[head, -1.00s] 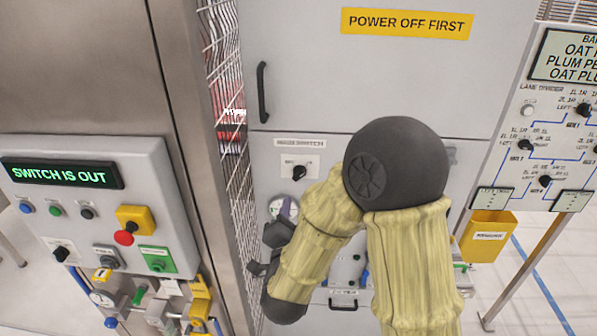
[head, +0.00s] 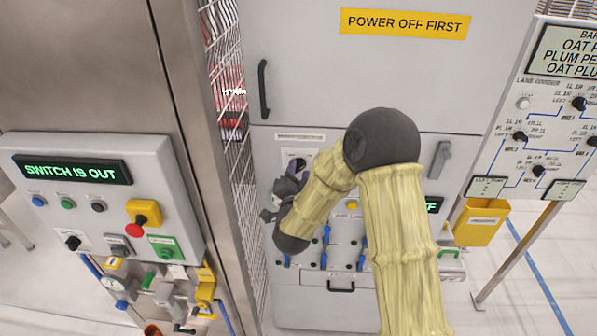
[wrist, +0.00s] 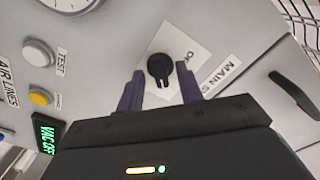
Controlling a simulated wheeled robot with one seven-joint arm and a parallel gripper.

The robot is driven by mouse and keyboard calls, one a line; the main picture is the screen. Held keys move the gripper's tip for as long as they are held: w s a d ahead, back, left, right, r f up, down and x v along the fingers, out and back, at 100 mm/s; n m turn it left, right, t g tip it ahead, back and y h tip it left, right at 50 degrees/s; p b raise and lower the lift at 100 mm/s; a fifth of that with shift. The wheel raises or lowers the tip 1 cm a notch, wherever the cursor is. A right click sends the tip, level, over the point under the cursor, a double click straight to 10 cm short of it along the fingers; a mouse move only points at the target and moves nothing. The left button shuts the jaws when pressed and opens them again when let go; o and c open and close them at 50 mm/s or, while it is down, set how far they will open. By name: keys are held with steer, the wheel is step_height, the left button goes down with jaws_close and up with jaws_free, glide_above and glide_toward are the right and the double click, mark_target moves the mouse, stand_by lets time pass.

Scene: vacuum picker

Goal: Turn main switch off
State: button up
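The main switch (wrist: 160,68) is a black rotary knob on a white plate with a partly visible "MAIN S..." label in the wrist view. In the head view its knob (head: 299,164) shows only in part, behind my gripper. My gripper (wrist: 162,90) is open in the wrist view, with its two purple-grey fingers on either side of the knob's lower part. I cannot tell whether they touch it. In the head view my gripper (head: 284,188) is at the cabinet front, just below the switch.
A yellow "POWER OFF FIRST" sign (head: 407,22) is above. A black door handle (head: 262,90) and wire mesh (head: 226,70) are near the switch. A "VAC OFF" display (wrist: 47,133) shows in the wrist view.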

jaws_close()
steer(key=shift+f+n+b, duration=0.15)
steer(key=shift+n+b, duration=0.25)
steer(key=shift+b, duration=0.2)
steer(key=shift+f+n+b, duration=0.1)
steer(key=shift+n+b, duration=0.8)
steer(key=shift+b, duration=0.1)
steer(key=n+b, duration=0.3)
steer(key=n, duration=0.1)
steer(key=n+b, duration=0.2)
steer(key=n, duration=0.3)
steer(key=shift+n, duration=0.3)
steer(key=n, duration=0.5)
steer(key=shift+n, duration=0.4)
